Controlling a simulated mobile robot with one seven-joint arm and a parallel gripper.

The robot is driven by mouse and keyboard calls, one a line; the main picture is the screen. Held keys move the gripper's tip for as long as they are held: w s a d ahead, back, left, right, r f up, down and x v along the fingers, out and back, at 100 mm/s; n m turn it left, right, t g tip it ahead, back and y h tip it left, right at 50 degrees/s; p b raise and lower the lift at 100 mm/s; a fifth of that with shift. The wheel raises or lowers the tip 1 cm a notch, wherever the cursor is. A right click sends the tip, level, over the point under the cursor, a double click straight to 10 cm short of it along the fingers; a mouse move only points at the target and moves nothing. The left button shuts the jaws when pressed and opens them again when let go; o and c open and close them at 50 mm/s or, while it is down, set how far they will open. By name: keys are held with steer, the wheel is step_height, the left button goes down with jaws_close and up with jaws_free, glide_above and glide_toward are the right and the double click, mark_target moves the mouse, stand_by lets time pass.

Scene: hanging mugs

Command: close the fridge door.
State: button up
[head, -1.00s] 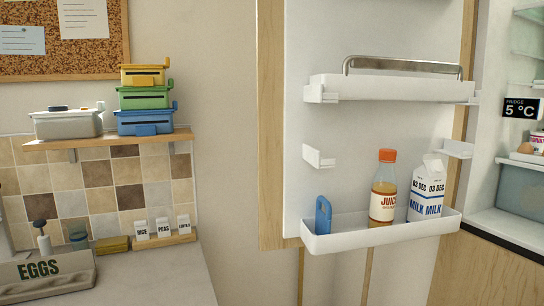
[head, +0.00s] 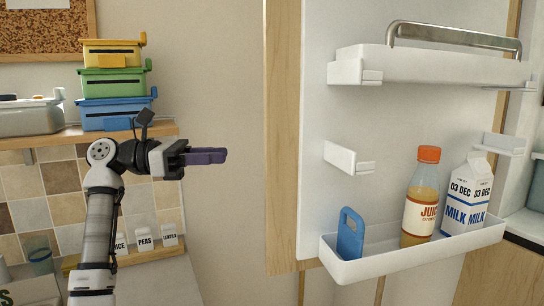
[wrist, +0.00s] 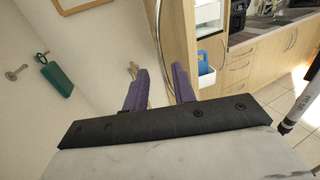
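The fridge door (head: 315,130) stands wide open in the head view, its white inner side facing me and its wooden edge on the left. Its lower bin (head: 400,262) holds a juice bottle (head: 420,200), a milk carton (head: 467,195) and a blue object (head: 350,233). My gripper (head: 222,156) is left of the door's wooden edge, apart from it, pointing right. In the wrist view my gripper (wrist: 158,74) has its two purple fingers spread with nothing held between them. The door's wooden edge (wrist: 182,40) shows beyond the fingers there.
A wall shelf (head: 100,137) with stacked yellow, green and blue boxes (head: 115,85) is behind my arm at the left. Small cartons (head: 145,238) stand below it. The fridge interior (head: 525,190) shows at the right. The wrist view shows wooden kitchen cabinets (wrist: 265,60) and tiled floor.

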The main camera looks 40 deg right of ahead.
mark_target(281, 155)
steer(key=p+x, duration=0.3)
steer(key=x, duration=1)
steer(key=shift+s+d+f, duration=0.1)
steer(key=shift+d+f, duration=0.05)
steer(key=shift+d, duration=0.2)
jaws_close()
